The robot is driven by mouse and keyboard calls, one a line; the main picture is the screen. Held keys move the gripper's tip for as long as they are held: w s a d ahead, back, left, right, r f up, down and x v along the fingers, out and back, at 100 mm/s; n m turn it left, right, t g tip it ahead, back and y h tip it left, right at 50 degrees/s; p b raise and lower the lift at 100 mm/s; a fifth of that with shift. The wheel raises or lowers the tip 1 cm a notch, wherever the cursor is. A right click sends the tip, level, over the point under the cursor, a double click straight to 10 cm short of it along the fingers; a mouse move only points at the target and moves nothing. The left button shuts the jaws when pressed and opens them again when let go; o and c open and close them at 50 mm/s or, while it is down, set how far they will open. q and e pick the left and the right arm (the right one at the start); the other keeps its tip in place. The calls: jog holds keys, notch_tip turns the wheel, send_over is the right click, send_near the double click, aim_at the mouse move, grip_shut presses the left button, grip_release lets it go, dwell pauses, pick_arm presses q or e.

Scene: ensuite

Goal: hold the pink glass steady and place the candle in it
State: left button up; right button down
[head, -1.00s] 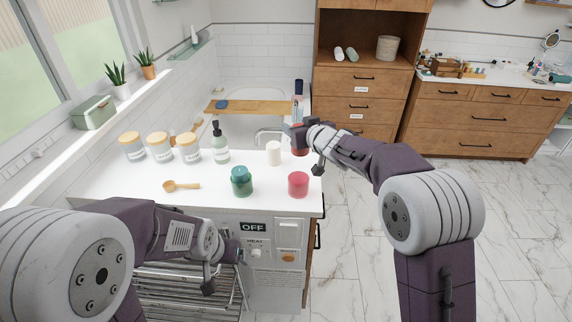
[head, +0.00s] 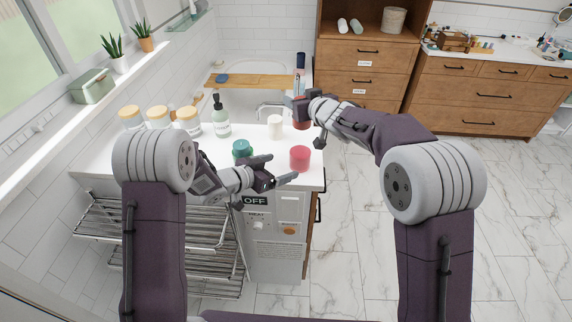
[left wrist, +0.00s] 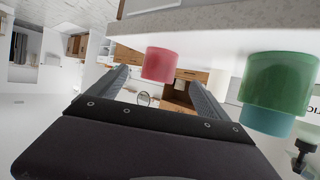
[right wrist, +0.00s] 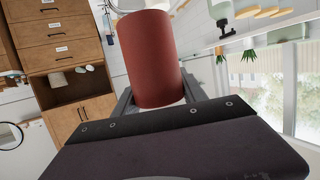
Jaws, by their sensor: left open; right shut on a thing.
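The pink glass (head: 300,159) stands on the white counter near its right end. It also shows in the left wrist view (left wrist: 159,65), ahead of and between the fingers. My left gripper (head: 281,169) is open and empty, just left of the glass, with its fingers pointing at it and apart from it. My right gripper (head: 297,106) is shut on a dark red candle (head: 302,123), held behind the glass near the counter's far right corner.
A green jar (head: 242,149) stands left of the glass and a white cylinder (head: 275,127) behind. A soap bottle (head: 222,121) and several lidded jars (head: 188,121) line the counter's back left. A wire rack (head: 180,245) is below the counter's front.

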aim_at(299, 161)
pick_arm(q)
jog(key=x, duration=1)
jog(key=shift+w+f, duration=0.2)
pick_arm(e)
jog(key=shift+w, duration=0.1)
pick_arm(q)
jog(key=c, duration=1.6)
jog(key=shift+o, duration=0.2)
pick_arm(e)
notch_tip(299, 161, down, 12)
jog(key=shift+r, duration=0.25)
jog(key=c, duration=0.6)
grip_release()
jog(key=shift+o, duration=0.2)
jog(key=v, duration=1.2)
